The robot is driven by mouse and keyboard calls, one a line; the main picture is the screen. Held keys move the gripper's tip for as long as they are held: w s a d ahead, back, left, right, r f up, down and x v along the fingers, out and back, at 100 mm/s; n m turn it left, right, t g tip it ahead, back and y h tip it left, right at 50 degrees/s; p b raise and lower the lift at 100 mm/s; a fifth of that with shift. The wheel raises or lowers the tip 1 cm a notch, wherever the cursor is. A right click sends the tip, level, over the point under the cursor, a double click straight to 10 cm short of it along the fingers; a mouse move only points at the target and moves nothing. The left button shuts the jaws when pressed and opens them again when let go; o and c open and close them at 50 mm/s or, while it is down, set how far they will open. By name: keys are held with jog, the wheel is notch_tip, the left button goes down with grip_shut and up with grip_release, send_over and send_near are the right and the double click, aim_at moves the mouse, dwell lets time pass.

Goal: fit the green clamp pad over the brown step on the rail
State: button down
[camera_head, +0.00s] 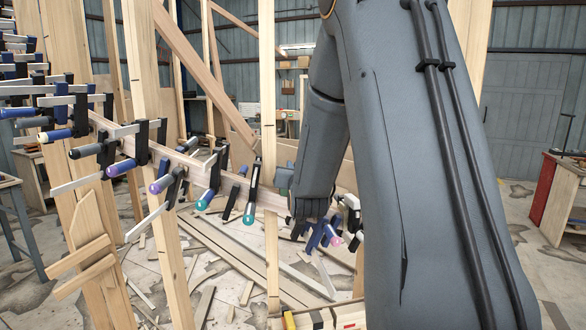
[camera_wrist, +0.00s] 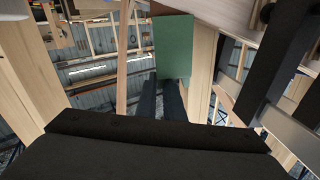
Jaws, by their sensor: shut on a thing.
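The green clamp pad (camera_wrist: 173,45) shows in the wrist view as a flat green panel at the upper middle. My gripper (camera_wrist: 160,98) has its two dark fingers at the pad's lower edge and is shut on it. The wooden rail (camera_head: 270,196) runs through the row of clamps in the head view. My arm covers part of the rail, and the pad is not clear there. A wooden member (camera_wrist: 225,12) lies just right of the pad in the wrist view; I cannot tell whether they touch.
Several bar clamps hang along the rail, one with a teal handle (camera_head: 249,213) left of my arm. A dark clamp (camera_wrist: 278,70) stands close on the right in the wrist view. Upright studs (camera_head: 269,120) frame the space. Loose boards (camera_head: 235,255) litter the floor.

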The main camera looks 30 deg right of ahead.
jog(key=shift+f+b, duration=1)
jog(key=shift+f, duration=0.15)
jog(key=shift+f, duration=0.1)
jog(key=shift+f+b, duration=1.1)
jog(key=shift+f, duration=0.2)
jog(key=shift+f, duration=0.15)
jog(key=shift+f+b, duration=0.35)
jog(key=shift+b, duration=0.2)
jog(key=c, duration=1.8)
grip_release()
jog(key=shift+r, duration=0.15)
